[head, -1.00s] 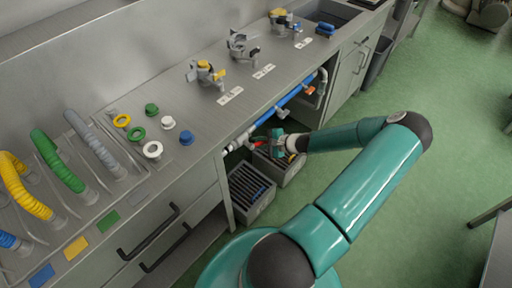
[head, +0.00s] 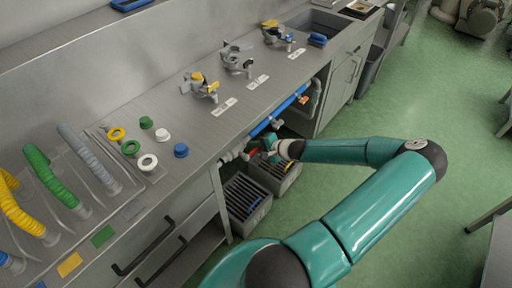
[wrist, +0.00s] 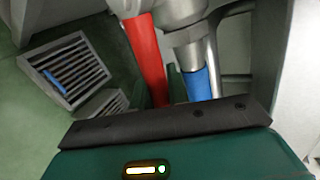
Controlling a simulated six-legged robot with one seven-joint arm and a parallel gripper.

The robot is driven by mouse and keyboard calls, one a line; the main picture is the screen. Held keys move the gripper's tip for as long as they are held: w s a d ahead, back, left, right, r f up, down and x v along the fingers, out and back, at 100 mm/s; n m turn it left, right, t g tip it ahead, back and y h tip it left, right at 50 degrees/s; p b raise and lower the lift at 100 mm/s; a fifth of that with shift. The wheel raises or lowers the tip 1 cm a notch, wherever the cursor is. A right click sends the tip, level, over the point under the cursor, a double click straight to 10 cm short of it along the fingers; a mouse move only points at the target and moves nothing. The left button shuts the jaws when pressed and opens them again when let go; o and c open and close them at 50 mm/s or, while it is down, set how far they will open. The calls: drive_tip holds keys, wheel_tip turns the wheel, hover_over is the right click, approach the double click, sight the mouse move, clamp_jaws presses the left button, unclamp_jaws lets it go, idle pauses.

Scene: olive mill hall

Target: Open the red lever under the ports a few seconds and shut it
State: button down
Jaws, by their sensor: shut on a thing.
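The red lever (head: 252,153) sits under the bench by the white end of the blue pipe (head: 279,113). My gripper (head: 263,147) is at the lever, reaching in from the right, and is shut on it. In the wrist view the red lever (wrist: 146,58) runs down behind my gripper's dark edge, beside a grey metal valve fitting (wrist: 183,25) and the blue pipe (wrist: 198,85). Several tap fittings (head: 199,84) stand on the bench top above.
Two grey slatted crates stand on the floor under the bench, one left (head: 245,199) and one below my gripper (head: 277,175). A bench side panel (head: 222,194) stands close left. Green floor (head: 400,105) is open to the right.

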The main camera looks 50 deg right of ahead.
drive_tip(key=c, duration=1.3)
unclamp_jaws()
drive_tip(key=shift+c, duration=0.2)
drive_tip(key=shift+w, duration=0.1)
